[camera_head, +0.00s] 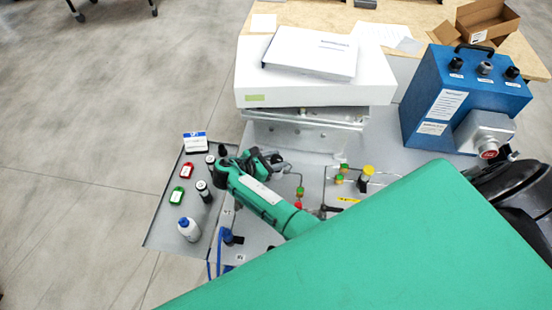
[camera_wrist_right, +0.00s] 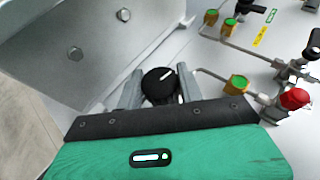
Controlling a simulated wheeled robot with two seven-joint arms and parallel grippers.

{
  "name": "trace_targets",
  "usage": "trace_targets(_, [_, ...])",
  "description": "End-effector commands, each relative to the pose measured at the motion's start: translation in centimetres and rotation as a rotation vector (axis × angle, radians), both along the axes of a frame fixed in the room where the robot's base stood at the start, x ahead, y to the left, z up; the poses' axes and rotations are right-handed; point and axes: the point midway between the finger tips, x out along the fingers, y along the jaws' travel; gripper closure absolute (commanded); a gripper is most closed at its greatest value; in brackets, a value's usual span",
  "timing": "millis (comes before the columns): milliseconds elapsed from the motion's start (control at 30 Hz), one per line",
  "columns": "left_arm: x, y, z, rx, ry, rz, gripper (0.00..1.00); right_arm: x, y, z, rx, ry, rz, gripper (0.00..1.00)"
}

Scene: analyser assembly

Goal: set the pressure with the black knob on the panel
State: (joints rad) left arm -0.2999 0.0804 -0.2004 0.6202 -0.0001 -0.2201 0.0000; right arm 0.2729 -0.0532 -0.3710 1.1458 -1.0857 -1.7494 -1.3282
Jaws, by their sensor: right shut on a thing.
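In the right wrist view, the black knob (camera_wrist_right: 160,85) with a white pointer line sits between the two grey fingers of my right gripper (camera_wrist_right: 160,92). The fingers are shut on the knob's sides. The pointer line slants toward the upper right. In the head view, my green right arm reaches over the grey panel (camera_head: 312,180), with the right gripper (camera_head: 262,163) at the panel's back, just in front of the metal housing. The knob is hard to make out there. My left gripper is not seen.
A metal bracket (camera_wrist_right: 85,50) stands close beside the gripper. Fittings with green caps (camera_wrist_right: 238,82) and a red knob (camera_wrist_right: 294,98) stand to the right. Small bottles, such as a white one with a blue cap (camera_head: 188,230), stand on the left. A blue box (camera_head: 460,95) stands at right.

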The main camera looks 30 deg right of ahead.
Motion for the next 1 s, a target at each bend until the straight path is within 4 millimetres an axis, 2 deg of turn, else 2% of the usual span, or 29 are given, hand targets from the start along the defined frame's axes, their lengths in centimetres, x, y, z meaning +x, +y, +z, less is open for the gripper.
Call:
trace_targets(500, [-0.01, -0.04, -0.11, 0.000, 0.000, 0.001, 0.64, 0.23, -0.01, 0.14, 0.001, 0.001, -0.453, 0.85])
trace_targets(1000, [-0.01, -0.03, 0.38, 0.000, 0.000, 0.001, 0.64, 0.15, -0.12, 0.03, 0.000, 0.000, -0.633, 0.85])
